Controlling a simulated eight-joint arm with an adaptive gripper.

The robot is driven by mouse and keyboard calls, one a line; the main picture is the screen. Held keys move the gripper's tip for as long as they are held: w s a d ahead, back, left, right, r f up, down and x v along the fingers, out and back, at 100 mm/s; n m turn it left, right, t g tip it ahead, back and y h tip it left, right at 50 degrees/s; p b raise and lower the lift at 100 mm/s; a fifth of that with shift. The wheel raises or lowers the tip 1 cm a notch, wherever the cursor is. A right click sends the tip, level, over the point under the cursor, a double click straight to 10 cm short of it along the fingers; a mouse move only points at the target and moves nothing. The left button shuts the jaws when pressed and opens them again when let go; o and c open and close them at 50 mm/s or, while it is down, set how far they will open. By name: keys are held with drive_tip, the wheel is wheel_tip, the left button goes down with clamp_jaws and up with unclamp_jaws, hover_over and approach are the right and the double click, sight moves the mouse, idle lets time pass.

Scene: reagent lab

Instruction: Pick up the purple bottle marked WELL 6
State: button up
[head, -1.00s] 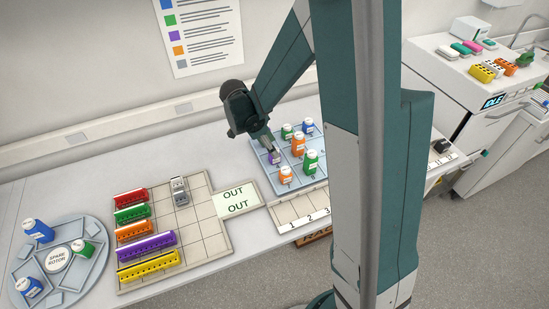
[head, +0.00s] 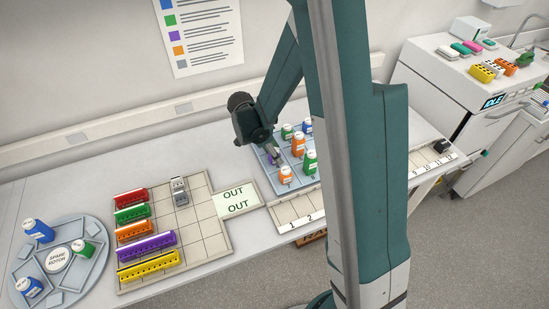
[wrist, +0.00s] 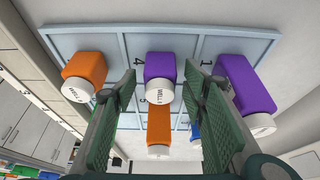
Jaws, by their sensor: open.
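A purple bottle (wrist: 160,72) with a white cap stands in the middle of the wrist view. Its cap reads WELL, but I cannot read the number surely. My gripper (wrist: 162,100) is open, with one green finger on each side of the picture and this bottle showing between them, apart from both. A second purple bottle (wrist: 246,86) is at the right of the wrist view, beyond the right finger; its marking is unreadable. In the head view my gripper (head: 271,153) is low over the left side of the bottle tray, and a purple bottle there is mostly hidden by it.
An orange bottle (wrist: 84,70) stands left of the left finger; another orange bottle (wrist: 158,128) shows between the fingers. The blue tray (head: 262,160) also holds green and blue bottles. Left are the OUT card (head: 237,200), a rack board (head: 205,240) and the spare rotor (head: 20,270).

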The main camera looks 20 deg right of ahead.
idle(0.5)
drive_tip(key=c, duration=1)
drive_tip(key=shift+r, duration=0.15)
drive_tip(key=shift+r, duration=4.9)
